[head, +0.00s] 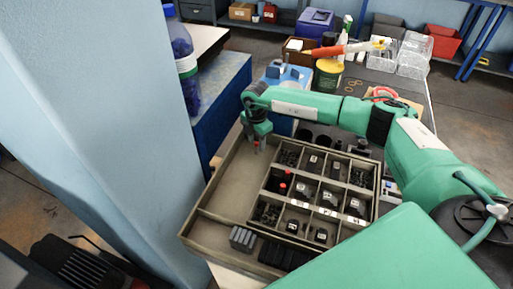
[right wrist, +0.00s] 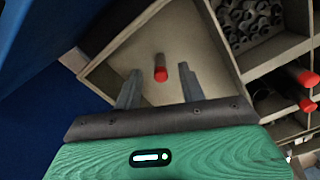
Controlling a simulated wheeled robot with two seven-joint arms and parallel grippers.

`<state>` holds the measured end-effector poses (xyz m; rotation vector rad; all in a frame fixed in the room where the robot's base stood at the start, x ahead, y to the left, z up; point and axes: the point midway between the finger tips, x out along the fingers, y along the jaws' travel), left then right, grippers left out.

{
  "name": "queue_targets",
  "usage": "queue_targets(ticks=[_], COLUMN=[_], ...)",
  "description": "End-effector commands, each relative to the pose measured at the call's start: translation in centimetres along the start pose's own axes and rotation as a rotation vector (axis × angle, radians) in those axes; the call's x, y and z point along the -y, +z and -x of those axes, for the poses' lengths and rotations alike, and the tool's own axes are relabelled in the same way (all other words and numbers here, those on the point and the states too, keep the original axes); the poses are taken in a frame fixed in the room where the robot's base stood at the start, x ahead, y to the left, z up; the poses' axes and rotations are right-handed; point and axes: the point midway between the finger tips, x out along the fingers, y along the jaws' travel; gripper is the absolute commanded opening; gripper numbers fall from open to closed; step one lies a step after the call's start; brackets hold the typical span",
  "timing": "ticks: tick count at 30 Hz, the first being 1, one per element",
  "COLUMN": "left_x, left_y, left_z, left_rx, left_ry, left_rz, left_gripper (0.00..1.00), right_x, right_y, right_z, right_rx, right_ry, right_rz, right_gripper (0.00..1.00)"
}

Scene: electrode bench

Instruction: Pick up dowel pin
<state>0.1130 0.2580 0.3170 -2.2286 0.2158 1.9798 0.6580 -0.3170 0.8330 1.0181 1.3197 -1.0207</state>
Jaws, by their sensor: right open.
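A small cylindrical pin with a bright red end (right wrist: 160,68), which looks like the dowel pin, is in the corner of the tray's large bare compartment. My right gripper (head: 258,147) is over the far left corner of the tray in the head view. In the right wrist view my right gripper (right wrist: 160,80) is open, with one finger on each side of the pin and nothing gripped. I cannot tell how far above the pin the fingertips are. In the head view the gripper hides the pin. My left gripper is not in view.
The grey-brown tray (head: 222,190) has a bare left section and several small compartments holding dark parts. More red-ended rods (right wrist: 304,76) lie in compartments at the right. Grey blocks (head: 242,239) stand near its front. A blue box (head: 289,78) stands behind.

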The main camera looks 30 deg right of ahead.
Motion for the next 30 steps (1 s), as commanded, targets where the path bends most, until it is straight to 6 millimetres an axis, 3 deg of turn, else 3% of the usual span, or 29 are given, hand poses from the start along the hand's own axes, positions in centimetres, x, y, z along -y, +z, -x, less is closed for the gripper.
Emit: queue_targets(ticks=[6,14,21,30], left_x=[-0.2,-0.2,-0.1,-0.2], left_y=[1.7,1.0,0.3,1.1], left_z=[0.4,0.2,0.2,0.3], left_rx=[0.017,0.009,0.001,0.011], left_ry=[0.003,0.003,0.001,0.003], left_rz=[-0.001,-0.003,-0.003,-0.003], left_gripper=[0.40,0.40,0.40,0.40], right_x=[0.1,0.1,0.1,0.1], right_y=[0.1,0.1,0.1,0.1], right_z=[-2.6,-3.0,-2.9,-2.8], right_rx=[0.000,0.000,0.000,0.000], right_ry=[-0.001,0.001,0.001,0.001], right_rz=[0.000,0.000,0.000,0.000], right_gripper=[0.41,0.41,0.00,0.00])
